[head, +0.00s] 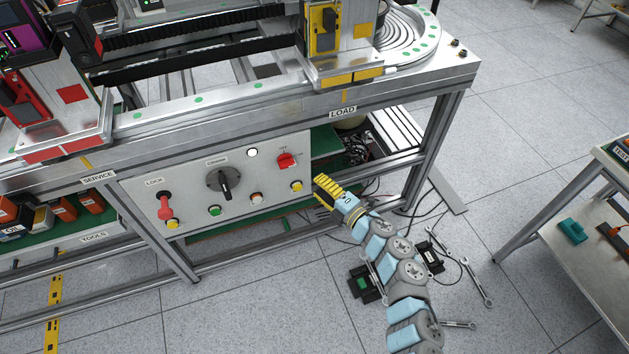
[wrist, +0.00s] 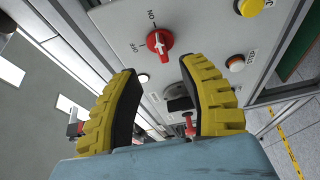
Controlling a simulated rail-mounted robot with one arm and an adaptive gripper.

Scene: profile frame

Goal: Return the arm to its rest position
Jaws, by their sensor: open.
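My gripper (head: 328,190) has yellow ribbed fingers with dark inner pads. In the head view it is in front of the right end of the grey control panel (head: 140,190), near the yellow button (head: 296,187) and below the red switch (head: 287,160). In the wrist view my gripper (wrist: 167,105) has its fingers spread apart, with nothing held between them. The panel's red ON/OFF knob (wrist: 159,41) shows beyond the fingertips there. A black crank handle (head: 224,183) and a red lock lever (head: 165,205) are further left on the panel.
The metal profile frame (head: 440,125) rises behind my arm, with a conveyor track on top. Cables and wrenches (head: 475,282) lie on the floor beside my arm. A side table (head: 590,255) stands at the right. Open floor (head: 510,120) lies between frame and table.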

